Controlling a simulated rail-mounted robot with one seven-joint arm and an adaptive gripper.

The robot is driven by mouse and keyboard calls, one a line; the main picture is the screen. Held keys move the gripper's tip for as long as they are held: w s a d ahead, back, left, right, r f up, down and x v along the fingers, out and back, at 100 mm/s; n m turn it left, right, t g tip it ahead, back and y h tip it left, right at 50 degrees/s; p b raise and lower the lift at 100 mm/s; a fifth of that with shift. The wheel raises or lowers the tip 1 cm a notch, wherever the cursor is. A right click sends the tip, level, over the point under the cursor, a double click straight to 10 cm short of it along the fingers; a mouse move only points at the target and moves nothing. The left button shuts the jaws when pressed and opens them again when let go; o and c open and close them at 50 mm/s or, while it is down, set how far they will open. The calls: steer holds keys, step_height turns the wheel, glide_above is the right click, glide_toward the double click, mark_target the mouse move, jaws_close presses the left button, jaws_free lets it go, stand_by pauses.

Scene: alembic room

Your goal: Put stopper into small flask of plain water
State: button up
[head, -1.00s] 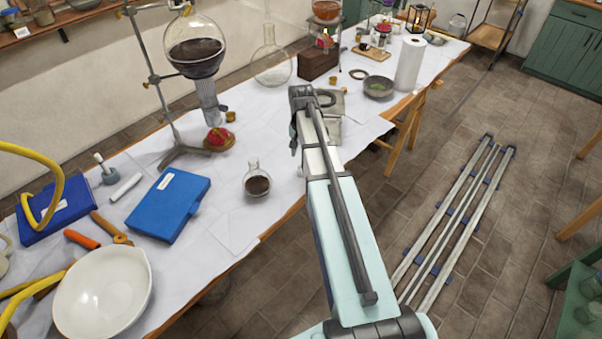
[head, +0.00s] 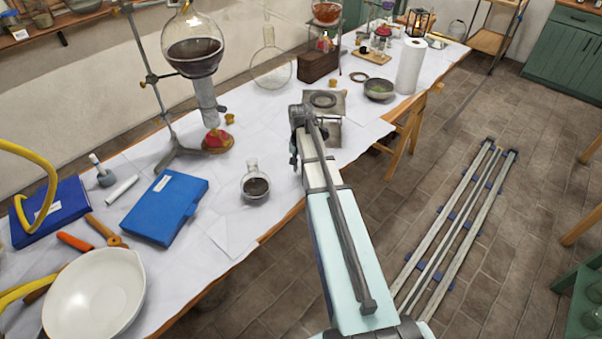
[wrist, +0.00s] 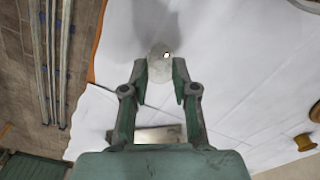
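My gripper (wrist: 160,68) points down over the white-covered table. Its fingers angle inward with a gap between the tips. A pale, clear, rounded glass-like thing (wrist: 159,62) shows between the fingertips; I cannot tell whether it is a stopper or part of a flask, or whether the fingers touch it. In the head view my arm hides the fingertips and whatever is between them. A small round flask with dark contents (head: 256,186) stands to the left of my arm, apart from it. No flask of plain water can be clearly made out.
A blue case (head: 167,207) and white bowl (head: 95,295) are at left. A stand holds a large flask of dark liquid (head: 192,58). A cork piece (wrist: 305,141) lies to one side.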

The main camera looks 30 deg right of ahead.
jaws_close()
steer(key=shift+r, duration=0.15)
steer(key=shift+r+p, duration=1.35)
steer(key=shift+r, duration=0.55)
